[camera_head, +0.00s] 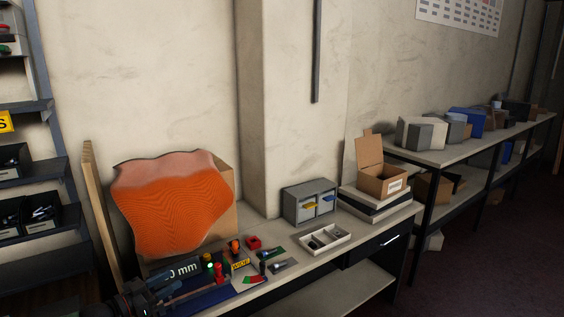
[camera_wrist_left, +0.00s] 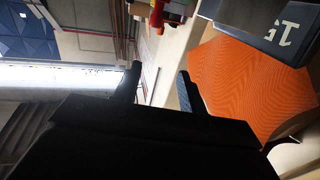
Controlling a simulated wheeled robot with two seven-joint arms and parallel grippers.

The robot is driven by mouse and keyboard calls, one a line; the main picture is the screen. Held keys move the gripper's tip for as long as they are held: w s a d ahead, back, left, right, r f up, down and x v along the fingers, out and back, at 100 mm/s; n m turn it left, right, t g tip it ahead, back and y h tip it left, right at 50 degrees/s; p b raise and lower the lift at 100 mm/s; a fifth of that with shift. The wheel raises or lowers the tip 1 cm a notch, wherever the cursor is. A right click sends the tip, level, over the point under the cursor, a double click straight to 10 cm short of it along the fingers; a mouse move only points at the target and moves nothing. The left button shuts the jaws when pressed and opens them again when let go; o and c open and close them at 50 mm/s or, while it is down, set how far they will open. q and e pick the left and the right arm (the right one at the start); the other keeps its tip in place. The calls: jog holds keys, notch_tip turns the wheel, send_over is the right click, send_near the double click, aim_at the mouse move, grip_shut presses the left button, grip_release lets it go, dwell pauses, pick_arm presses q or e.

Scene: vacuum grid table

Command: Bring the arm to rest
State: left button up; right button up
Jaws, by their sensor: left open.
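My left gripper (camera_head: 150,293) is at the lower left of the head view, over the near left end of the workbench (camera_head: 335,288). In the left wrist view its two dark fingers (camera_wrist_left: 160,85) stand apart with nothing between them. The gripper is open and empty. A wavy orange sheet (camera_head: 172,205) leans on a board behind the bench; it also shows in the left wrist view (camera_wrist_left: 245,90). A dark block with white "0 mm" lettering (camera_head: 185,270) lies close to the gripper. My right gripper is not in view.
Several small coloured parts and a yellow label (camera_head: 241,265) lie near the gripper. A white divided tray (camera_head: 325,237), a grey drawer unit (camera_head: 309,201) and an open cardboard box (camera_head: 382,182) stand further right. Dark shelving (camera_head: 45,165) stands at left. The bench's front right is clear.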

pick_arm(q)
jog(key=shift+g, duration=0.3)
jog(key=d+f, duration=0.1)
jog(key=s+d+f, duration=0.2)
jog(key=shift+d, duration=0.4)
jog(key=s+d+f+n+g+y+p, duration=0.2)
jog(key=s+d+f+g+y+p, duration=0.15)
jog(key=s+d+f, duration=0.95)
jog(key=s+f+n+g+y+p, duration=0.1)
jog(key=s+n+g+y, duration=0.3)
jog(key=s, duration=2.2)
jog(key=d+f+g+y, duration=0.1)
jog(key=g+y, duration=0.1)
jog(key=g, duration=0.1)
jog(key=shift+f+y, duration=0.2)
jog(key=shift+y, duration=0.15)
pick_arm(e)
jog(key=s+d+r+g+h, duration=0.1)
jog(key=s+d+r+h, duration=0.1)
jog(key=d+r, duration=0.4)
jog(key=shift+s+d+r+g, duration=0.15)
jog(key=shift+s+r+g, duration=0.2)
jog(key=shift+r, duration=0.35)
pick_arm(q)
jog(key=shift+s, duration=0.1)
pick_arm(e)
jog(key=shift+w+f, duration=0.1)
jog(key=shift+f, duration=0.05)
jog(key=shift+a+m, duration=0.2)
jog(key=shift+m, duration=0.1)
